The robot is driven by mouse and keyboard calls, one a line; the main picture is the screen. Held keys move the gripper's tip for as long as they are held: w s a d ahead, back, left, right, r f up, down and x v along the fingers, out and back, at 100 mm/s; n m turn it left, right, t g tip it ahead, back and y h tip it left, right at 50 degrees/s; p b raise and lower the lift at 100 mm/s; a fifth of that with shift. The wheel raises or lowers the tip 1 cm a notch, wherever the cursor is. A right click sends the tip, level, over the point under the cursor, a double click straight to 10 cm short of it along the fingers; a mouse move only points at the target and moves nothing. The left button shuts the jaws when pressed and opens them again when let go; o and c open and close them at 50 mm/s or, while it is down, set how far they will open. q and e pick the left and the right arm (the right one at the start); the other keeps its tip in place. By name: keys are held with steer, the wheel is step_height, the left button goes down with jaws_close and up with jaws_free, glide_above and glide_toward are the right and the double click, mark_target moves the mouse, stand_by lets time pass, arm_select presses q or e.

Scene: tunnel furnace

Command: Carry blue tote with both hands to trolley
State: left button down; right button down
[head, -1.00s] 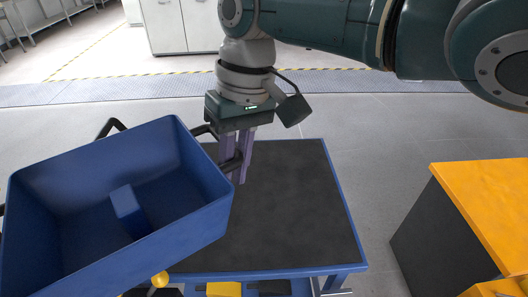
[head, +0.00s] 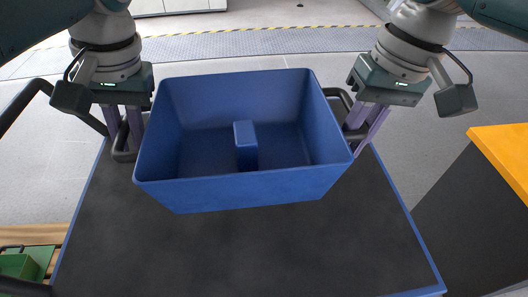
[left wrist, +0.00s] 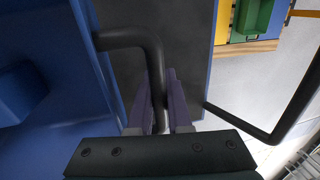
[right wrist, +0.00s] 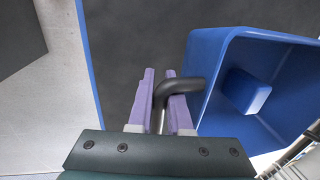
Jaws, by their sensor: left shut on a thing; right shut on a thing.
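The blue tote (head: 245,190) is over the dark top of the blue-edged trolley (head: 250,255) in the head view. It looks roughly level and holds one blue block (head: 245,145). I cannot tell whether its bottom touches the trolley top. My left gripper (head: 124,130) is shut on the tote's black left handle, which also shows in the left wrist view (left wrist: 140,38). My right gripper (head: 362,125) is shut on the black right handle, seen between the purple fingers in the right wrist view (right wrist: 184,86).
A black bar (head: 22,112) rises at the trolley's left side. A wooden surface with a green bin (head: 20,265) is at lower left. An orange-topped dark cabinet (head: 500,150) stands to the right. The trolley top in front of the tote is bare.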

arm_select(q)
steer(key=shift+w+f, duration=0.15)
steer(key=shift+f, duration=0.05)
arm_select(e)
steer(key=shift+d+f, duration=0.15)
arm_select(q)
steer(key=shift+f, duration=0.1)
arm_select(e)
steer(key=shift+f, duration=0.1)
